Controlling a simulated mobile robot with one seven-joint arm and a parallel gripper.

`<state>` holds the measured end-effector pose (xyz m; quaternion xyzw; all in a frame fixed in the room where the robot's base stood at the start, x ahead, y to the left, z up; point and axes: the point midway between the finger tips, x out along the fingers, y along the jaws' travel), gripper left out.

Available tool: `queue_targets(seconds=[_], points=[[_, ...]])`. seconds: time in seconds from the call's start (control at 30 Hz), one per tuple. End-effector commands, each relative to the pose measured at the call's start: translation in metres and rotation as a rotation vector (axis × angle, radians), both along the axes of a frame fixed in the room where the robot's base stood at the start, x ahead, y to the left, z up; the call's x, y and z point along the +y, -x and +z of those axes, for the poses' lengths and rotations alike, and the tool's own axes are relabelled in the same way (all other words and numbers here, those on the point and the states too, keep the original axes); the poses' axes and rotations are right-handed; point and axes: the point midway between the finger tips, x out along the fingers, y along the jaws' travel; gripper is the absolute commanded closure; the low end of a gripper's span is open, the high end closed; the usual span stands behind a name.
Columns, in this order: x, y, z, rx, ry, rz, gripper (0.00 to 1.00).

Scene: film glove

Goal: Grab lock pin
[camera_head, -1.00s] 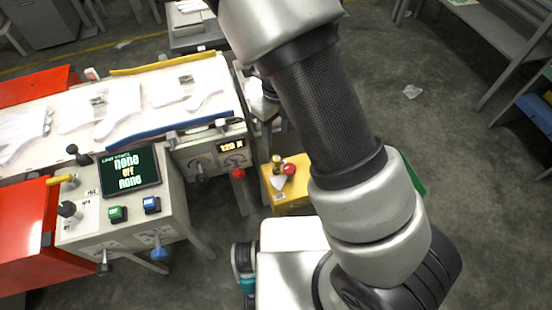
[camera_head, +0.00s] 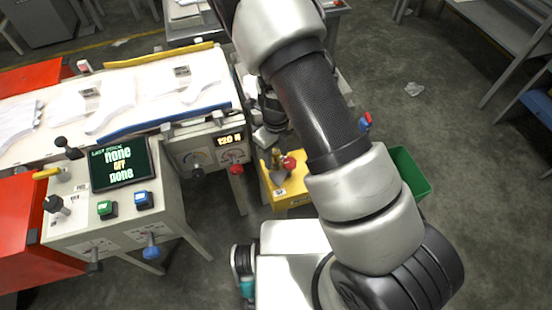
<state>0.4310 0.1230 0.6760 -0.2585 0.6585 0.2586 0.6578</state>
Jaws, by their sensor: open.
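A yellow box (camera_head: 288,191) stands on the floor right of the glove machine. A red knob (camera_head: 289,163) and a small brass-coloured upright part (camera_head: 276,157) show on its top. I cannot tell for sure which small part is the lock pin. Another red knob (camera_head: 236,169) is on the machine's front, under the dial panel. What looks like my gripper (camera_head: 267,138) hangs just above and behind the yellow box, partly hidden by my arm. It appears open and empty, apart from the box; its fingertips are too small to make out clearly.
The control console (camera_head: 120,207) with a screen (camera_head: 120,165) and buttons is at left. White gloves lie on the machine's bed (camera_head: 135,104). A green bin (camera_head: 409,172) and a red-and-blue thing (camera_head: 366,122) are right of my arm. The floor at right is mostly clear.

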Motion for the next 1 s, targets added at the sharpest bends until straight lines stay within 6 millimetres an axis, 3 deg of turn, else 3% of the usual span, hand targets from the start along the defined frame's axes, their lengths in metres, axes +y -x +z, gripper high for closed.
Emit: queue_targets(seconds=[0.1,0.3,0.57,0.87,1.0], points=[[0.000,0.000,-0.012,-0.001,-0.001,-0.001,0.56],[0.000,-0.001,-0.012,-0.001,-0.001,0.000,0.56],[0.000,-0.001,-0.011,-0.001,0.000,0.001,0.99],[0.000,-0.001,-0.010,-0.001,0.000,0.001,0.99],[0.001,-0.001,0.004,-0.004,0.000,0.002,0.99]])
